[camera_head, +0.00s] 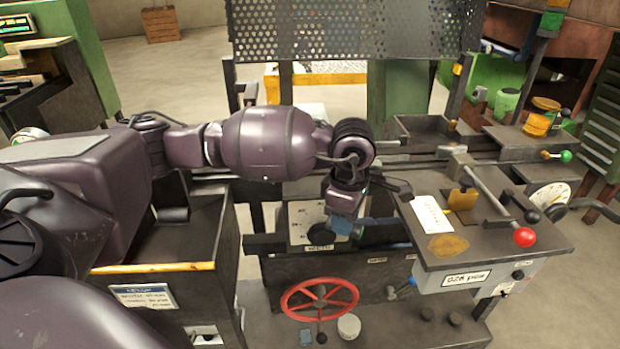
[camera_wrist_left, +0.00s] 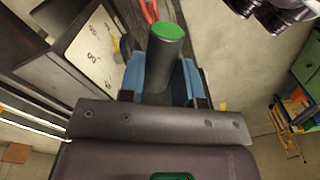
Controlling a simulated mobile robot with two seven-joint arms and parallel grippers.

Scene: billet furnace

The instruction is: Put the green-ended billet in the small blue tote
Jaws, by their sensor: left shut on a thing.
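The green-ended billet (camera_wrist_left: 165,68) is a dark cylinder with a bright green end face. In the left wrist view it stands between the two blue fingers of my left gripper (camera_wrist_left: 163,82), its green end pointing away from the palm. My left gripper (camera_head: 348,224) is shut on it, above the front part of the machine in the head view. In that view the gripper and arm largely hide the billet. I cannot make out the small blue tote in either view. My right gripper is not clearly in view.
A red handwheel (camera_head: 320,297) stands below my left gripper. To the right, a dark worktop (camera_head: 495,238) carries a paper, levers and a red knob (camera_head: 524,237). A perforated guard (camera_head: 350,30) rises behind. A dark cabinet (camera_head: 160,240) is at the left.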

